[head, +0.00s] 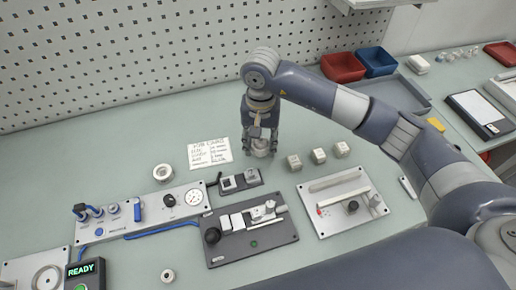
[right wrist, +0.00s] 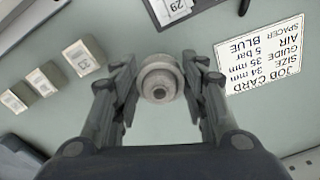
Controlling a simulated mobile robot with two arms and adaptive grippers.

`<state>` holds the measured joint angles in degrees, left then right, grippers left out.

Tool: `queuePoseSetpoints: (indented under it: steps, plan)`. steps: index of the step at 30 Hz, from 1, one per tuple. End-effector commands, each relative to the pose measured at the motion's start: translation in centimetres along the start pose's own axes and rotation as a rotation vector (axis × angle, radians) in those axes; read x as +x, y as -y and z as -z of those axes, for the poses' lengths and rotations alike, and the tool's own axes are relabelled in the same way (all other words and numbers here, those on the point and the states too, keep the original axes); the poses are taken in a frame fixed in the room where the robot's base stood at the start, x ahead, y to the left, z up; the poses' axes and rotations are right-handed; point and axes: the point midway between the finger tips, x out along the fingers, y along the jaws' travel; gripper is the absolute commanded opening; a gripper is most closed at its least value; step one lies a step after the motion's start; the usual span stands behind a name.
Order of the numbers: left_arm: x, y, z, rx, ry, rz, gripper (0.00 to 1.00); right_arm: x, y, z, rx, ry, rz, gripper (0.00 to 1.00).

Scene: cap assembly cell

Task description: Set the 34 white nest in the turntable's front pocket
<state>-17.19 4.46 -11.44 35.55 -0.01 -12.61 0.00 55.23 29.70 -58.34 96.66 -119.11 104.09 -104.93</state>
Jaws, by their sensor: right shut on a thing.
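My right gripper (head: 260,150) is low over the middle of the bench, pointing down. It is shut on a round whitish nest (right wrist: 159,82), a stepped ring with a dark centre hole. Its fingers grip it from both sides in the right wrist view; it also shows between the fingertips in the head view (head: 261,152). No number is legible on it. A plate with a round disc (head: 45,278), perhaps the turntable, is cut off at the head view's lower left; I cannot make out its front pocket. My left gripper is not in view.
The job card (head: 210,151) reads size 34 mm and lies left of the gripper. Several pale blocks (head: 318,155) stand to its right. A white ring (head: 163,173), a gauge panel (head: 150,212) and a clamp fixture (head: 250,235) lie nearer. Red and blue bins (head: 343,67) stand behind.

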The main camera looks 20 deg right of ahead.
Motion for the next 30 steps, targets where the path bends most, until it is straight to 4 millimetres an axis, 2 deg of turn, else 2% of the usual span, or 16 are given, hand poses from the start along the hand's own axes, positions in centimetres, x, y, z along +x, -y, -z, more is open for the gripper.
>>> queuePoseSetpoints:
  steps: [7, 19, 20, 22, 30]
  plan:
    - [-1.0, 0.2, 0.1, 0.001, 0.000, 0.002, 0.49, 3.1, -0.1, -0.1, 0.001, 0.004, -0.002, 0.17]
    - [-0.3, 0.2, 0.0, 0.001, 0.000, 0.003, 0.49, 3.9, -0.1, 0.0, -0.001, 0.000, -0.001, 0.17]
    - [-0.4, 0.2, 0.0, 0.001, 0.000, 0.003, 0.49, 3.9, -0.1, -0.1, -0.001, 0.001, -0.001, 0.43]
    - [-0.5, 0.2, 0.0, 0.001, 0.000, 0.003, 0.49, 3.8, -0.1, -0.1, -0.001, 0.001, -0.001, 0.59]
    - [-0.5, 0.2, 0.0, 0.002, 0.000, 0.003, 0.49, 3.8, -0.1, -0.1, 0.000, 0.001, -0.001, 0.61]
